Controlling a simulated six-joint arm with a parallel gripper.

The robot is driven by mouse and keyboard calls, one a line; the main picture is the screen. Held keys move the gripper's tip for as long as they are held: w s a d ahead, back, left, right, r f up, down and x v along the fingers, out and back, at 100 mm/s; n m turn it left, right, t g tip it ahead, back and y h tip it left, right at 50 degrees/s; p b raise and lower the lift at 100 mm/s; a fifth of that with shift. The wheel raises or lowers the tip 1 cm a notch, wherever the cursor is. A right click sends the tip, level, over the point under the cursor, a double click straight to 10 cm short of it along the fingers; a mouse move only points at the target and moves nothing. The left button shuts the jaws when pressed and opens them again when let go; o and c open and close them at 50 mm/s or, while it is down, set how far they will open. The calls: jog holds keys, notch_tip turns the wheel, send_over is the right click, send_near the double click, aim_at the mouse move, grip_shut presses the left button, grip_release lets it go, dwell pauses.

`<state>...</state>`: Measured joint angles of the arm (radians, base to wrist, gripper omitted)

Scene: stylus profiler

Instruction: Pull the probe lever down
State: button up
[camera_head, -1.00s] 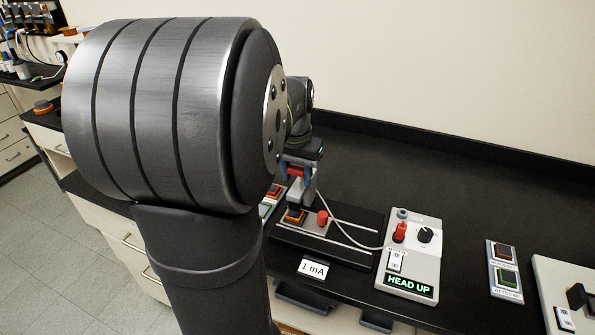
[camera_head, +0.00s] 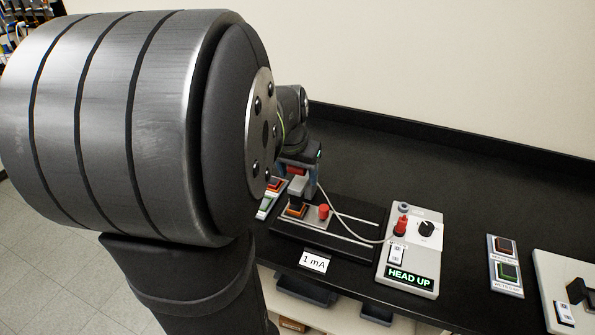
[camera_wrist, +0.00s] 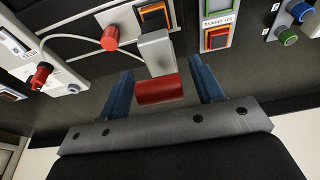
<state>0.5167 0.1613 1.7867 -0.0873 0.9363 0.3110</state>
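The probe lever is a grey arm (camera_wrist: 155,52) with a red cylindrical grip (camera_wrist: 159,90), seen in the wrist view. It stands raised from the profiler stage (camera_head: 340,228), next to an orange-framed button. My gripper (camera_wrist: 161,72) is open, with one blue finger on each side of the red grip.
A red knob (camera_head: 324,211) stands on the stage near the lever. A cable runs to the grey control box (camera_head: 412,255) reading "HEAD UP". A "1 mA" card (camera_head: 314,262) lies in front. A two-button panel (camera_head: 504,265) is further right. The bench behind is clear.

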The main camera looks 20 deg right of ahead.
jog(key=v, duration=1.7)
jog(key=shift+r, duration=0.2)
jog(key=shift+c, duration=0.4)
jog(key=c, duration=0.4)
jog(key=shift+w+d+r+g+y, duration=0.25)
jog(key=shift+w+d+g+y, duration=0.05)
jog(key=shift+w+d, duration=0.6)
jog(key=c, duration=0.7)
jog(key=shift+g+y, duration=0.7)
jog(key=w+d, duration=0.2)
jog(key=d, duration=0.1)
jog(key=w+d, duration=0.1)
jog(key=w, duration=0.1)
jog(key=shift+w+d+r, duration=0.1)
jog(key=shift+d+r, duration=0.1)
jog(key=shift+r, duration=0.15)
grip_shut()
notch_tip(320, 180, down, 9)
jog(key=shift+f, duration=0.25)
jog(key=shift+s+a+f, duration=0.35)
jog(key=shift+f, duration=0.25)
jog(key=shift+s+a+f, duration=0.35)
jog(key=shift+f, duration=0.3)
jog(key=shift+s+a+f, duration=0.25)
jog(key=shift+f, duration=0.15)
